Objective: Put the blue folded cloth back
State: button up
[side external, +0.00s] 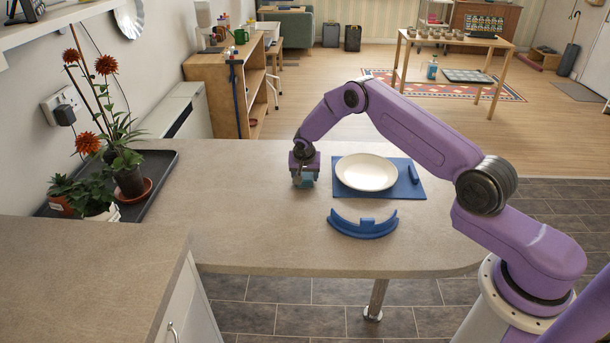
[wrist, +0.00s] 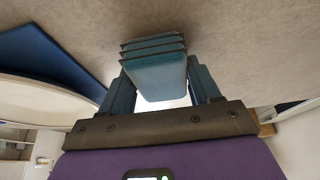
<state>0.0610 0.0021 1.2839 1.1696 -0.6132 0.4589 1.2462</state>
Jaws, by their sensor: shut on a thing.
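The blue folded cloth (wrist: 158,72) is a small layered teal-blue block held between the two fingers of my gripper (wrist: 160,90). In the side external view my gripper (side external: 304,180) points down near the middle of the counter, left of the white plate. The cloth (side external: 309,181) shows there only as a small pale-blue patch at the fingertips, close to the counter top. I cannot tell whether it touches the counter.
A white plate (side external: 366,172) lies on a blue mat (side external: 408,190) right of my gripper, with a small dark blue item (side external: 413,174) beside it. A curved blue holder (side external: 362,226) stands in front. Potted plants on a black tray (side external: 158,170) stand left. The counter (side external: 240,220) between is clear.

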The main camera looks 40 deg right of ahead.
jog(key=o, duration=1)
jog(key=shift+f, duration=0.1)
jog(key=v, duration=1.2)
jog(key=shift+r, duration=0.2)
